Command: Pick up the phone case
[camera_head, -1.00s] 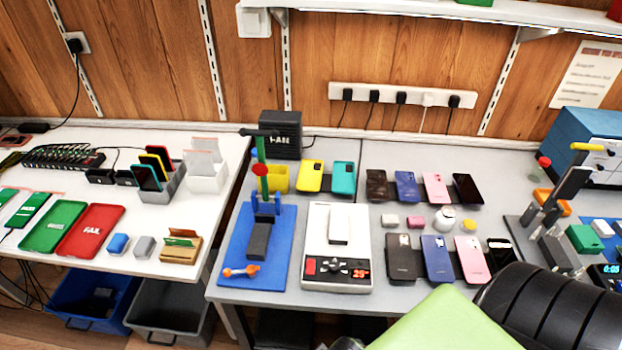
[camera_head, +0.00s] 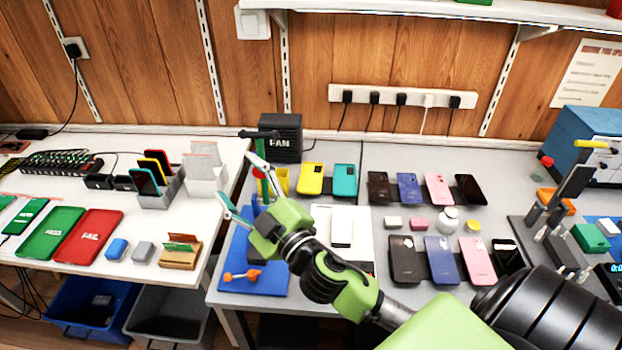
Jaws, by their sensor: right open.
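Two items that look like phone cases lie at the back of the grey bench: a yellow case (camera_head: 311,178) and a teal case (camera_head: 345,180). I cannot tell which one the task means. My right gripper (camera_head: 241,184) is open and empty, its fingers spread toward the upper left over the blue mat. It is to the left of both cases and apart from them. My left gripper is not in view.
A scale (camera_head: 330,213) is partly hidden behind my arm. Several phones lie to the right. Green (camera_head: 52,234) and red (camera_head: 90,236) trays sit on the left table.

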